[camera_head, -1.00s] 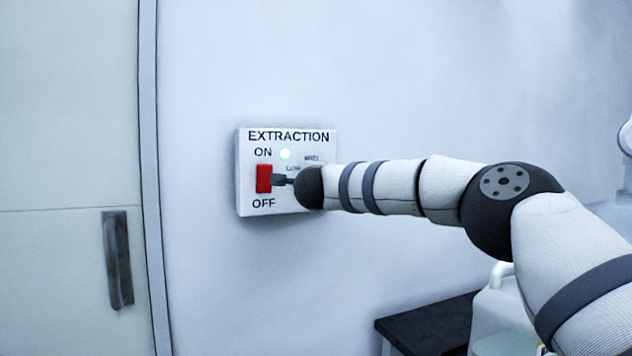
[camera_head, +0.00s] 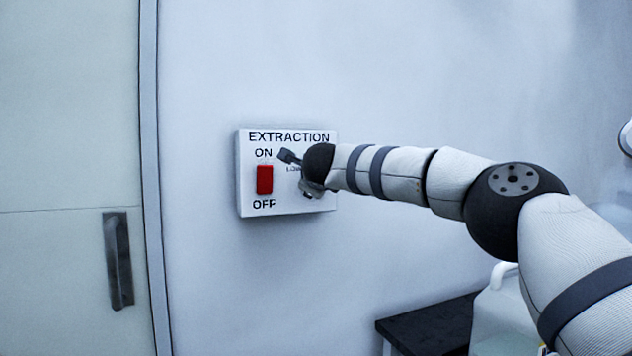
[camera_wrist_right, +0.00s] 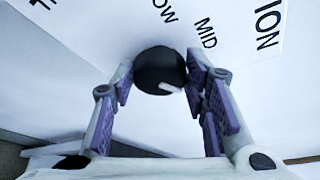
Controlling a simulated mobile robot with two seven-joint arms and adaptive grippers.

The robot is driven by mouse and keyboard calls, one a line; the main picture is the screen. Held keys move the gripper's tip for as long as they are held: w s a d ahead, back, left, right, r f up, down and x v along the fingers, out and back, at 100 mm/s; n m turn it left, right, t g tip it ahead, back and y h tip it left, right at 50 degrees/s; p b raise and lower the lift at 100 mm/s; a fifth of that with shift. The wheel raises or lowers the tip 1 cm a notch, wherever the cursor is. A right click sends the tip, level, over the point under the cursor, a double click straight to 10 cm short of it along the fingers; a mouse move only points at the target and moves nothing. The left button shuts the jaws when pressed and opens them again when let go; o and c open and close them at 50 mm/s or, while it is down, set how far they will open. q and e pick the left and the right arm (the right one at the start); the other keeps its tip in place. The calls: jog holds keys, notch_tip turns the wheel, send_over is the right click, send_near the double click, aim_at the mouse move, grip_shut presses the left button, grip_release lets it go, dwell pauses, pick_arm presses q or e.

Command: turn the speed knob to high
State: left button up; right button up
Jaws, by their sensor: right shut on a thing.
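The speed knob (camera_wrist_right: 155,72) is round and black with a white pointer mark, seen in the right wrist view. The mark is on its lower right side. LOW (camera_wrist_right: 165,11) and MID (camera_wrist_right: 206,35) are printed beside it; I see no HIGH label. My right gripper (camera_wrist_right: 160,69) is shut on the knob, a finger on each side. In the head view my right gripper (camera_head: 300,172) is tilted in front of the white EXTRACTION panel (camera_head: 248,208) and hides most of the knob. My left gripper is not in view.
A red switch (camera_head: 264,180) between ON and OFF is on the panel, just left of my gripper. A door with a dark handle (camera_head: 118,260) is at the left. A dark bench top (camera_head: 430,326) and a pale container (camera_head: 497,310) stand at lower right. The wall around the panel is clear.

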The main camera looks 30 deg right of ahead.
jog(key=o, duration=1.1)
jog(key=shift+o, duration=0.2)
jog(key=v, duration=1.2)
